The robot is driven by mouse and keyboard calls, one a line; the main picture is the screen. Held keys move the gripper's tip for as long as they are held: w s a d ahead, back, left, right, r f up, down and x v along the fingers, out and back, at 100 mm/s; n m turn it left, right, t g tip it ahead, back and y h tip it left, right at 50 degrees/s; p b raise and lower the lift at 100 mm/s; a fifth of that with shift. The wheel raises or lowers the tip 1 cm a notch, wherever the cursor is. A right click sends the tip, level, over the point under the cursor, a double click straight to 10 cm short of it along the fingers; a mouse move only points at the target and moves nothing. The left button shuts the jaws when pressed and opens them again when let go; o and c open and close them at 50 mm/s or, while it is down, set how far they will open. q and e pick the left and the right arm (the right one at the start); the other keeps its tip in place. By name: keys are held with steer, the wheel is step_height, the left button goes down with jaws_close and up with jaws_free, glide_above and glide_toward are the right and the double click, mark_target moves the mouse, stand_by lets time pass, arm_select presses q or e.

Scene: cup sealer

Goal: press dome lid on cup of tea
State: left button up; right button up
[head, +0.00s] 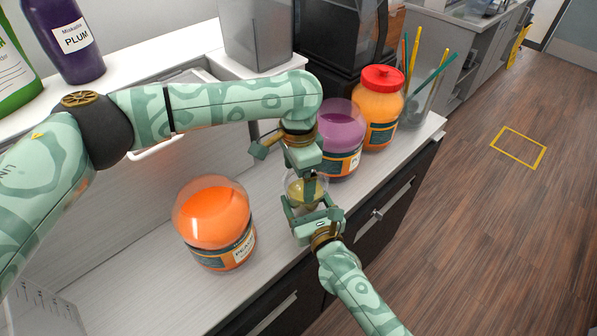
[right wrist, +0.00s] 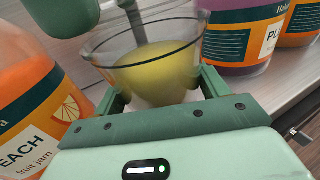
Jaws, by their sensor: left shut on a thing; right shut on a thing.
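The cup of tea (right wrist: 152,75) is clear with yellow-green tea and stands upright in my right gripper (right wrist: 160,100). My right gripper is shut around the cup's sides; in the head view the gripper (head: 313,214) comes from the lower right. My left gripper (head: 305,176) points down right over the cup, its fingers shut and close to the rim. It also shows at the top left of the right wrist view. The dome lid is clear and hard to tell from the cup's wall; it seems to be in the left fingers. Whether it touches the rim I cannot tell.
An orange peach jam jar (head: 213,225) stands left of the cup. A purple plum jar (head: 341,140), a red-lidded orange jar (head: 380,110) and a clear holder with coloured sticks (head: 420,100) stand behind it. The counter's front edge is close on the right.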

arm_select(q)
steer(key=shift+f, duration=0.6)
steer(key=o, duration=0.8)
step_height(320, 180, up, 12)
steer(key=shift+w, duration=0.1)
arm_select(e)
steer(key=o, duration=1.5)
steer(key=shift+c, duration=0.2)
